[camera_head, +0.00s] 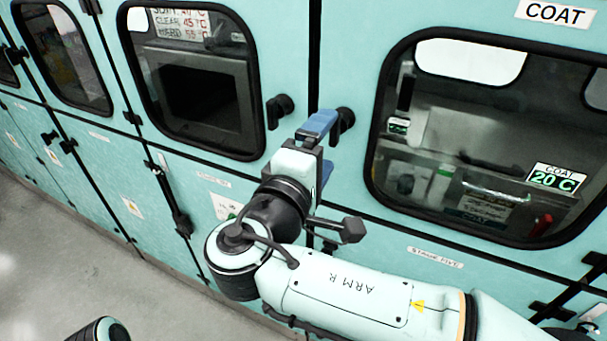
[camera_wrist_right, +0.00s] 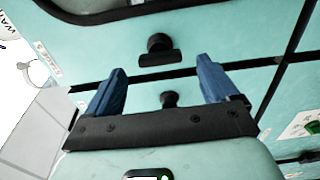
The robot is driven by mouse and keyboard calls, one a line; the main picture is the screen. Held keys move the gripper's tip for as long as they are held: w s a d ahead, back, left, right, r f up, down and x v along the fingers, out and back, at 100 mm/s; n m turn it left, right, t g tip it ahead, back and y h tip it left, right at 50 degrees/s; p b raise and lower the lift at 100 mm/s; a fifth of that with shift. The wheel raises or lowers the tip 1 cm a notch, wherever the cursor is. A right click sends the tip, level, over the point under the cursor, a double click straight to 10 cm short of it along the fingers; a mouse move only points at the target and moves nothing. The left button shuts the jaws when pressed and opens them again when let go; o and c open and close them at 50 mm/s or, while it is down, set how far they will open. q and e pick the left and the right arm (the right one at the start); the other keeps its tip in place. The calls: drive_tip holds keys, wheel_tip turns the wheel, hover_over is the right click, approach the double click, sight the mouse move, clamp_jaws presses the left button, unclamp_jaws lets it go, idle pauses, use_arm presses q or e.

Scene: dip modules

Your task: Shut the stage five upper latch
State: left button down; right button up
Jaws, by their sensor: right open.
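The stage five upper latch (camera_head: 343,118) is a black knob with a short handle, at the left edge of the windowed COAT door. It also shows in the right wrist view (camera_wrist_right: 159,50), just beyond the fingertips, with its dark bar beside the door seam. My right gripper (camera_head: 322,124) is open, its blue fingers in front of the seam and close to this latch. In the right wrist view the fingers (camera_wrist_right: 160,80) are spread, with nothing held. Contact with the latch cannot be told. My left gripper is not in view.
The COAT window (camera_head: 480,135) is to the right. A stage five label (camera_head: 436,257) is below. Open floor (camera_head: 70,260) lies at lower left.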

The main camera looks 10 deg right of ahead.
drive_tip(key=v, duration=0.7)
drive_tip(key=shift+s+a+b, duration=0.25)
drive_tip(key=shift+s+b, duration=0.05)
drive_tip(key=shift+s, duration=0.05)
drive_tip(key=w+a+f+n+g+y, duration=0.1)
drive_tip(key=w+f+n+g+y, duration=0.15)
drive_tip(key=f, duration=0.65)
drive_tip(key=w+a+f+n+g+y, duration=0.15)
drive_tip(key=w+f, duration=0.25)
drive_tip(key=f, duration=0.4)
wheel_tip(320, 180, down, 19)
drive_tip(key=d+n+g+y, duration=0.1)
drive_tip(key=d+g+y, duration=0.1)
drive_tip(key=g, duration=0.3)
drive_tip(key=s+d+f+m+g+y+p, duration=0.1)
drive_tip(key=s+f+m+g+y, duration=0.4)
drive_tip(key=s+f, duration=0.7)
drive_tip(key=s+d+f+m+g+y+p, duration=0.1)
drive_tip(key=s+f+m+g+y, duration=0.25)
drive_tip(key=s+f+m, duration=0.85)
drive_tip(key=s+d+f+m+t, duration=0.1)
drive_tip(key=s+d+f+m, duration=0.1)
drive_tip(key=d+f, duration=0.4)
wheel_tip(320, 180, down, 3)
drive_tip(key=shift+s+f+m+h, duration=0.1)
drive_tip(key=shift+s+m+h, duration=0.2)
drive_tip(key=shift+m, duration=0.4)
